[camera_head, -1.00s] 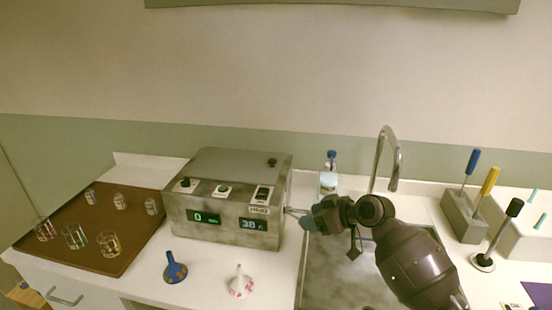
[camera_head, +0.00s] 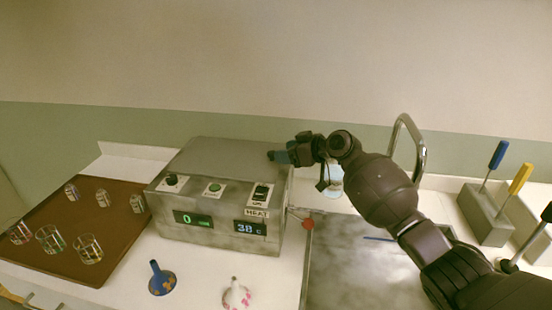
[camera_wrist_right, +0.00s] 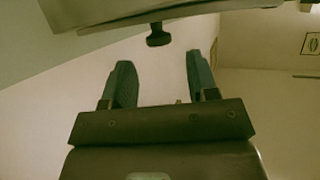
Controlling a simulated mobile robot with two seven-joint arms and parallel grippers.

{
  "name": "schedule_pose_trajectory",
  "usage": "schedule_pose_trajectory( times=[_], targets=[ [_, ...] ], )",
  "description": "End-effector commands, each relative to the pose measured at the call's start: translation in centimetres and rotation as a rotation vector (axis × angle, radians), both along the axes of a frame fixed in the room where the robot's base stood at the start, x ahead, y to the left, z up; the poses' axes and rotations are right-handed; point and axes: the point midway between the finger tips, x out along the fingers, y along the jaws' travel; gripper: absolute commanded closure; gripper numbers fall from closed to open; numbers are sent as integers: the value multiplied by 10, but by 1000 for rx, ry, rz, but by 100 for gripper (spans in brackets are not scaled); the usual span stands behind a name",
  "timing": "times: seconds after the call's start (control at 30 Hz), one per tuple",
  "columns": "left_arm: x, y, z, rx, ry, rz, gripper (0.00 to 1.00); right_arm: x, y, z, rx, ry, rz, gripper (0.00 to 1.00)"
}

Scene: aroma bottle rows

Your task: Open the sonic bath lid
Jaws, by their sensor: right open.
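My right gripper (camera_head: 277,156) is at the lid's right end and hides the lid's knob in the head view. In the right wrist view the dark knob (camera_wrist_right: 158,36) hangs from the lid (camera_wrist_right: 110,12), just beyond the two open fingertips (camera_wrist_right: 160,68) and roughly centred between them. Nothing is between the fingers. My left gripper is not in view.
A red-ended lever (camera_head: 307,223) sticks out of the bath's right side. A sink (camera_head: 365,265) with a curved tap (camera_head: 420,150) lies right. A brown tray (camera_head: 75,235) with glasses stands left. Blue (camera_head: 161,279) and white (camera_head: 236,295) funnels stand in front.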

Motion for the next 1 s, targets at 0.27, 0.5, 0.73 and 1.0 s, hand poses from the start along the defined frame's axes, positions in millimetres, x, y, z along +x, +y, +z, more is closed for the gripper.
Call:
schedule_pose_trajectory(
  times=[0.27,0.5,0.73,1.0],
  targets=[
    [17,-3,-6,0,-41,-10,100,17,25,-15,1,1,0,46],
    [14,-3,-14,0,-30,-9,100,22,33,-17,1,1,0,46],
    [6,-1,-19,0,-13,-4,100,22,33,-16,0,0,0,46],
    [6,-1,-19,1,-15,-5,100,22,33,-16,1,-1,0,82]
  ],
)
